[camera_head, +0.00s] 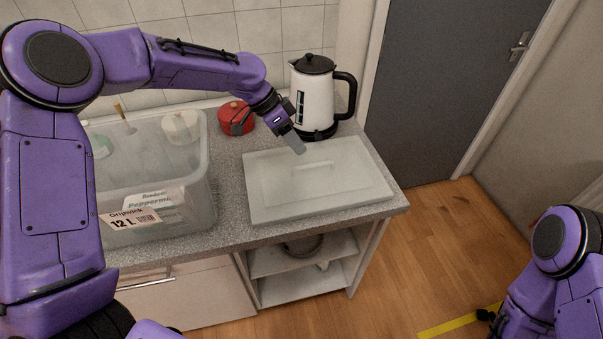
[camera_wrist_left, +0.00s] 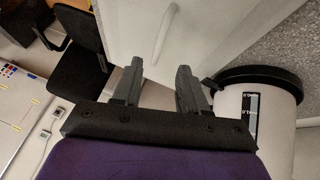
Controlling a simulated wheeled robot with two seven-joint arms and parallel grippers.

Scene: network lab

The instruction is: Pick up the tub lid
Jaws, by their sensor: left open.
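The tub lid (camera_head: 270,200) is a pale, translucent rectangular sheet with a raised rim and a bar-shaped handle (camera_head: 313,167) in its middle. It lies flat on the counter's right part. My left gripper (camera_head: 296,142) is above the lid's back edge, behind the handle, and holds nothing. In the left wrist view its two fingers (camera_wrist_left: 158,84) stand apart, and the lid (camera_wrist_left: 125,28) with its handle (camera_wrist_left: 165,28) shows beyond them. My right arm shows at the lower right of the head view, but its fingers are not seen.
An open clear tub (camera_head: 209,185) with items inside stands left of the lid. A white kettle (camera_head: 316,95) with a black handle stands close behind the lid; it also shows in the wrist view (camera_wrist_left: 270,110). A red pot (camera_head: 236,116) sits between tub and kettle.

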